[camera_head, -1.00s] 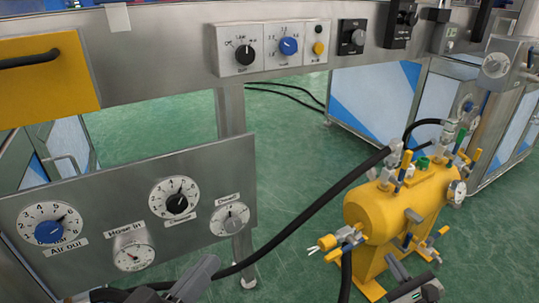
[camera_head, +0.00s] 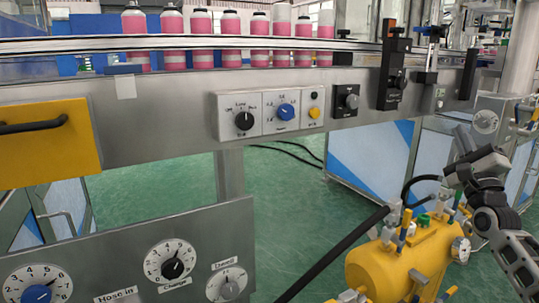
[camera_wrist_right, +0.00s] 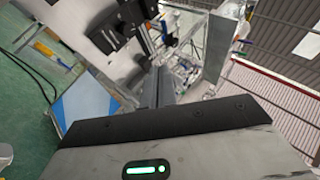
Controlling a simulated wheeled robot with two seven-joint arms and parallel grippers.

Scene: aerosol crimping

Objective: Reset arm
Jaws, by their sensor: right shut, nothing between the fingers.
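My right gripper (camera_head: 460,165) is raised at the right side of the head view, in front of the cabinet and above the yellow tank. Its arm comes up from the lower right edge. In the right wrist view its closed fingers (camera_wrist_right: 160,88) show above the grey palm, with nothing between them. My left gripper is out of the head view.
A steel panel carries a switch box (camera_head: 263,114) and a yellow drawer front (camera_head: 45,158). Pink bottles (camera_head: 171,27) line the conveyor behind. A lower dial panel (camera_head: 125,258) and the yellow tank (camera_head: 395,268) with a black hose stand below. Green floor (camera_head: 130,205) shows between.

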